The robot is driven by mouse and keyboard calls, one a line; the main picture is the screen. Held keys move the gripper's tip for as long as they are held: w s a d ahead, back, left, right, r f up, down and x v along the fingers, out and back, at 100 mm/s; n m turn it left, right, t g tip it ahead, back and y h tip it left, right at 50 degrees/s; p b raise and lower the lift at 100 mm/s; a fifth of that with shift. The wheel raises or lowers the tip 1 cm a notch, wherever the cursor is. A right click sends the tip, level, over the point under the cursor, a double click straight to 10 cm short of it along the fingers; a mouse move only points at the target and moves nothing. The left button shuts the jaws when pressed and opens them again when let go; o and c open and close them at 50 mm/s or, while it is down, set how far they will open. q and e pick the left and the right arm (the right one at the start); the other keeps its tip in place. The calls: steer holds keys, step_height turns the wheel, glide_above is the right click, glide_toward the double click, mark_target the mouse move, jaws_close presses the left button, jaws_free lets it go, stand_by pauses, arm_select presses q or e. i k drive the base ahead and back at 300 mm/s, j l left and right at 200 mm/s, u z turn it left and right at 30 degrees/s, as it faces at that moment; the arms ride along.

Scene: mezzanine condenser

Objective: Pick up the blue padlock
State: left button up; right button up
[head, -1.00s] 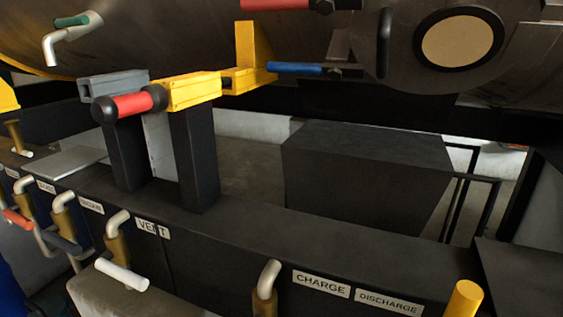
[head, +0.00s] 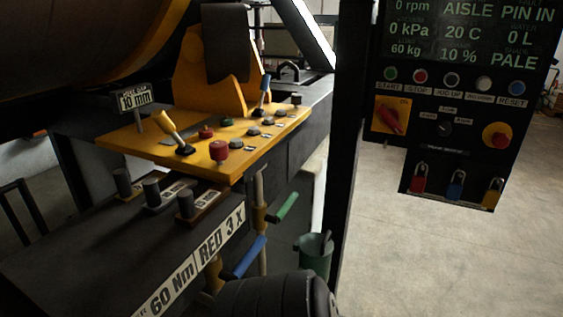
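The blue padlock (head: 455,190) hangs in the middle of a row of three on the small lower board (head: 445,206) of the dark control panel, at the right of the head view. The red padlock (head: 418,184) hangs to its left and the yellow padlock (head: 491,194) to its right. Their shackles point up. Neither of my grippers shows in this view.
The control panel (head: 455,77) carries a display, buttons and knobs, beside a dark post (head: 348,120). A yellow shelf (head: 215,165) with knobs and levers stands left of the post. A green bin (head: 314,258) stands below. Bare floor (head: 445,270) lies under the padlocks.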

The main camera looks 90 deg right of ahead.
mark_target(453, 190)
steer(key=z, duration=3.95)
